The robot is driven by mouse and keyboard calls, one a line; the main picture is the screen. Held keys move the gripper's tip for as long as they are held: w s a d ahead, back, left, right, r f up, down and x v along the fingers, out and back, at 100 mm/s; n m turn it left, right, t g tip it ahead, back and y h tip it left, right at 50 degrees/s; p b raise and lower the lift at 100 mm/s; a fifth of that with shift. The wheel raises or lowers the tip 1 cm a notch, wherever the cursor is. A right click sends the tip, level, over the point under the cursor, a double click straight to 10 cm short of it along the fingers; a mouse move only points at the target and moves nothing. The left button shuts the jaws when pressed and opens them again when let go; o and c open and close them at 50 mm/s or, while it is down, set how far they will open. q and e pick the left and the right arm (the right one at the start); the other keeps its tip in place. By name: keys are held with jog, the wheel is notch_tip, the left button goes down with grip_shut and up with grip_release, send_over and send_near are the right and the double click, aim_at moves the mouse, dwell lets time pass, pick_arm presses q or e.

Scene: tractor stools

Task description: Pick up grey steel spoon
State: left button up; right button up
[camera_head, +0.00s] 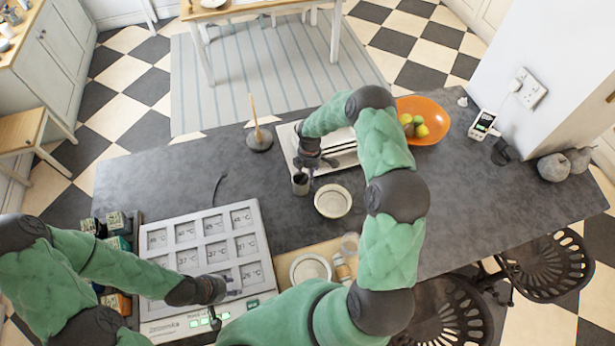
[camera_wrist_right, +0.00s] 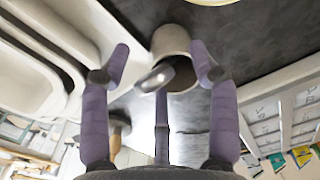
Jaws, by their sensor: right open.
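The grey steel spoon (camera_wrist_right: 154,79) shows in the right wrist view as a shiny rounded end at the mouth of a grey cup (camera_wrist_right: 171,42). The rest of it is hidden. In the head view the grey cup (camera_head: 300,184) stands on the dark counter, just below my right gripper (camera_head: 311,163). In the wrist view my right gripper (camera_wrist_right: 160,62) is open, its purple fingers spread around the cup and spoon end. I cannot see any finger closed on the spoon. My left gripper (camera_head: 214,298) hangs over the lower part of the white panel; its fingers are too small to judge.
A white tray (camera_head: 289,143) lies behind the cup and a round white bowl (camera_head: 333,201) to its right. An orange fruit bowl (camera_head: 433,121) is further right. The white panel (camera_head: 205,225) with displays fills the lower left. The counter (camera_head: 150,180) is mostly clear at left.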

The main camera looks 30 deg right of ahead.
jog(key=shift+w+f, duration=0.1)
jog(key=shift+f, duration=0.5)
jog(key=shift+r, duration=0.15)
jog(key=shift+c, duration=0.9)
jog(key=c, duration=0.9)
jog(key=shift+c, duration=0.2)
